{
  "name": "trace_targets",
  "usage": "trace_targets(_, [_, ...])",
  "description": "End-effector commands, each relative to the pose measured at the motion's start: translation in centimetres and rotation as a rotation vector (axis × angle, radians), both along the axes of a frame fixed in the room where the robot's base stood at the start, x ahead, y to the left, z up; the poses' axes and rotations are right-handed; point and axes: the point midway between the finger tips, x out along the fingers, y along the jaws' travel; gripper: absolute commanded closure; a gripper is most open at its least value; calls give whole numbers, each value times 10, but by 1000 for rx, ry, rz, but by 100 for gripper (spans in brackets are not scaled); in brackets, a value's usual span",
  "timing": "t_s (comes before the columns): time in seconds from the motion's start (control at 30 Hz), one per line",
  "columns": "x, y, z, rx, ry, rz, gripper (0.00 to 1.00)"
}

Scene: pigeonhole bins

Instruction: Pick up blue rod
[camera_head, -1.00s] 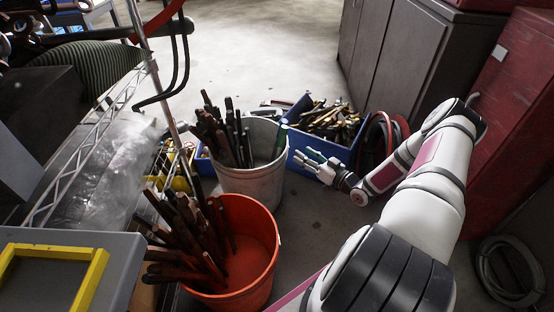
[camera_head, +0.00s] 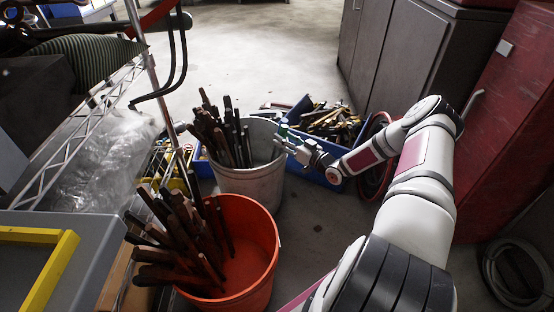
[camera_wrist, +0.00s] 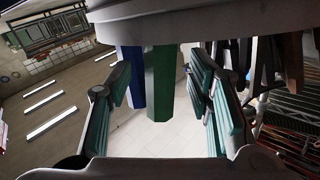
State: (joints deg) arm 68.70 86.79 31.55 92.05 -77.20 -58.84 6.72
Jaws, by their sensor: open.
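My gripper (camera_head: 288,143) is open at the right rim of the grey-white bucket (camera_head: 245,185). In the wrist view its two teal-padded fingers (camera_wrist: 158,80) stand left and right, apart. A blue rod (camera_wrist: 136,78) and a wider green rod (camera_wrist: 161,84) show between them, side by side, with the blue one nearer the left finger. Both rods come from behind the bucket rim at the top of the wrist view. In the head view a green piece (camera_head: 283,130) shows by the gripper; I cannot make out the blue rod there.
Several dark rods (camera_head: 225,135) stand in the grey-white bucket. An orange bucket (camera_head: 255,235) with more dark rods is in front. Grey cabinets (camera_head: 400,60) stand at right, wire shelving at left.

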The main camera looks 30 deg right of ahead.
Motion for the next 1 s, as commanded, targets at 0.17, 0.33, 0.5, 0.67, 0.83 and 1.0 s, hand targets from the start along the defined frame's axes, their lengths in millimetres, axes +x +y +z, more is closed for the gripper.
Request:
trace_targets(0.17, [0, 0, 1, 0, 0, 0, 58])
trace_targets(0.33, [0, 0, 1, 0, 0, 0, 96])
trace_targets(0.5, [0, 0, 0, 0, 0, 0, 100])
trace_targets(0.67, [0, 0, 2, 1, -3, 0, 100])
trace_targets(0.83, [0, 0, 4, 0, -3, 0, 100])
trace_targets(1.0, [0, 0, 17, 0, -3, 0, 100])
